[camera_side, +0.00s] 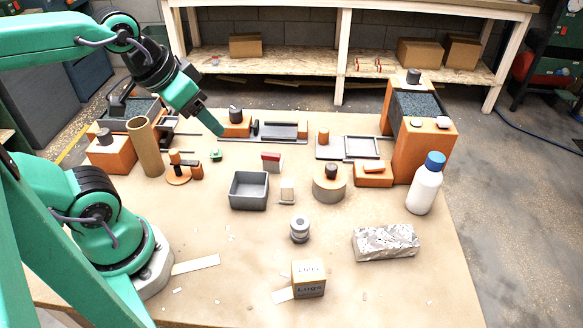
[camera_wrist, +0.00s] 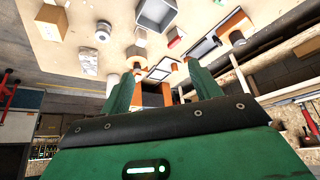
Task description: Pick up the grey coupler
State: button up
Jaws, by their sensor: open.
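The grey coupler (camera_side: 300,229) appears to be the short, ribbed grey cylinder standing upright on the table, in front of the grey bin. It also shows near the top of the wrist view (camera_wrist: 103,31). My gripper (camera_side: 218,131) is raised over the back left part of the table, well away from the coupler. In the wrist view its two green fingers (camera_wrist: 163,73) are apart, with nothing held between them.
A grey open bin (camera_side: 249,190) stands behind the coupler. A small carton (camera_side: 308,279) is in front, and a foil-wrapped block (camera_side: 386,242) and white bottle (camera_side: 425,184) are to the right. Orange fixtures (camera_side: 372,174) line the back. The table around the coupler is clear.

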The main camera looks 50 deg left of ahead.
jog(key=n+g, duration=0.5)
send_over(300, 221)
notch_tip(300, 221, down, 16)
jog(key=shift+a+r, duration=0.1)
jog(key=shift+a, duration=0.05)
jog(key=shift+d+f+n+g, duration=0.25)
jog(key=shift+f+n+g, duration=0.05)
jog(key=shift+f, duration=0.05)
jog(key=shift+f, duration=3.9)
jog(key=c, duration=1.1)
